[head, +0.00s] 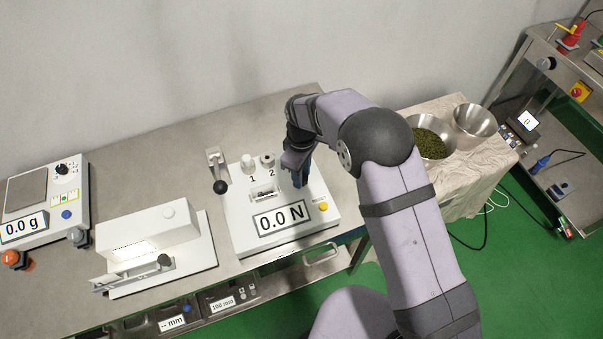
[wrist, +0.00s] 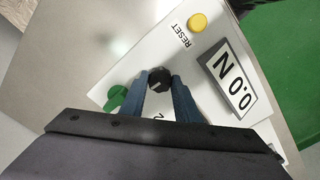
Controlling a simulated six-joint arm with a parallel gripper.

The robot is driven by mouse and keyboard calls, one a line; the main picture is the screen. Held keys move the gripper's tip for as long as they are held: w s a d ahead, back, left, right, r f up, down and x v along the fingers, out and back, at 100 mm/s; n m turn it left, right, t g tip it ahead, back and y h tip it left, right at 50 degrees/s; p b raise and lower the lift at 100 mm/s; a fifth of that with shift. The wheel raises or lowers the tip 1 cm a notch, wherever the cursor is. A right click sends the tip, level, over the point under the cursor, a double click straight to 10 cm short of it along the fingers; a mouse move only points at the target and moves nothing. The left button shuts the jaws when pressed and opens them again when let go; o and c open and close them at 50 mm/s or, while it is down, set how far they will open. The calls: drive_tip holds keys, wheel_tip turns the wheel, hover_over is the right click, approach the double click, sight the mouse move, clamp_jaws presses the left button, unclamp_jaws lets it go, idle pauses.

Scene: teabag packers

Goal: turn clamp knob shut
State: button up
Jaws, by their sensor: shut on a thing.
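The black clamp knob (wrist: 158,77) stands on the white force tester (head: 286,239), whose display (head: 282,218) reads 0.0 N. In the wrist view the two blue fingers of my gripper (wrist: 160,82) are at either side of the knob, shut on it. How far the knob is turned cannot be told.
A yellow reset button (head: 323,206) is close to my gripper. Two posts marked 1 (head: 248,162) and 2 (head: 267,161) stand to its left. A lever with a black ball (head: 220,187) is at the tester's left edge. A green part (wrist: 116,97) lies near the fingers.

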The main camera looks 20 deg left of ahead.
drive_tip(key=m+b, duration=0.1)
drive_tip(key=m, duration=0.3)
drive_tip(key=shift+m, duration=0.3)
drive_tip(key=m+b, duration=0.1)
drive_tip(key=m, duration=0.3)
drive_tip(key=m+b, duration=0.1)
drive_tip(key=m, duration=0.4)
drive_tip(key=shift+m, duration=1.8)
drive_tip(key=shift+r, duration=0.1)
drive_tip(key=o, duration=1)
drive_tip(key=shift+o, duration=0.2)
